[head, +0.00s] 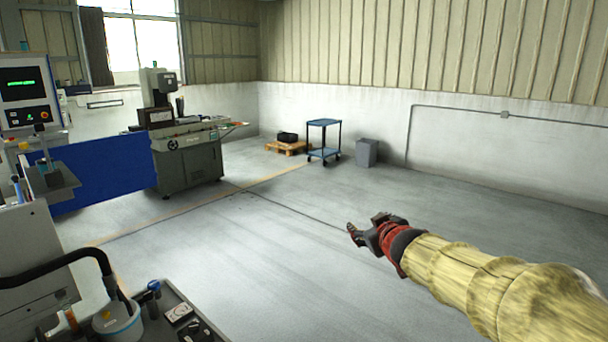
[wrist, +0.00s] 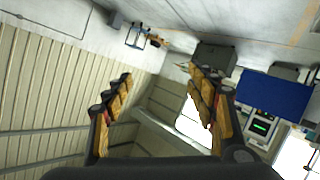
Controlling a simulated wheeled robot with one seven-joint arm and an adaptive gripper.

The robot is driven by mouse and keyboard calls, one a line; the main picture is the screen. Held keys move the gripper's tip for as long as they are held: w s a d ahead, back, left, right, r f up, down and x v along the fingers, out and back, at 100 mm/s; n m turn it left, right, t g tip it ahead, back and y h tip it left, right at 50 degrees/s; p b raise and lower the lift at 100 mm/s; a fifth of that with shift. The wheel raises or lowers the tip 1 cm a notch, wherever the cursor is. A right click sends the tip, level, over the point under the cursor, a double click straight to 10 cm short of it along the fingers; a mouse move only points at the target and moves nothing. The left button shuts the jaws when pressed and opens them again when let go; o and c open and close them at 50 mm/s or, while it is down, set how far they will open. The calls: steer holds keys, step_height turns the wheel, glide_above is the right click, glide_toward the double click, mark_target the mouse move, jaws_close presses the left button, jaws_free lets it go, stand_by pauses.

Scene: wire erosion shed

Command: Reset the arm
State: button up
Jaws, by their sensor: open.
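My arm, in a yellow sleeve, reaches in from the lower right of the head view. My gripper (head: 362,230) is held out over open floor and touches nothing. In the wrist view its two fingers (wrist: 160,85) stand wide apart with nothing between them. The wrist view is turned, with the wall, window and machines showing at a slant behind the fingers.
At lower left is a dark bench top (head: 185,305) with tools and a bucket (head: 118,322). A control panel (head: 28,98), blue panel (head: 100,172) and grey machine (head: 190,160) stand left. A blue cart (head: 324,123), pallet (head: 287,148) and grey bin (head: 367,153) are far back. Mid-floor is clear.

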steer(key=s+d+f+m+g+h+p, duration=0.1)
steer(key=s+d+m+g, duration=0.15)
steer(key=s, duration=0.75)
steer(key=s+d+f+m+g+h, duration=0.1)
steer(key=s+d+m+h, duration=0.15)
steer(key=s, duration=0.75)
steer(key=s+a+f+g+y, duration=0.1)
steer(key=s+f, duration=0.3)
steer(key=s, duration=0.7)
steer(key=s+a+f+g+y+p, duration=0.1)
steer(key=s+f+g, duration=0.3)
steer(key=s, duration=0.7)
steer(key=shift+s+a+f+m, duration=0.2)
steer(key=shift+a+m, duration=0.1)
steer(key=shift+a, duration=0.25)
steer(key=shift+y, duration=0.25)
steer(key=shift+c, duration=0.6)
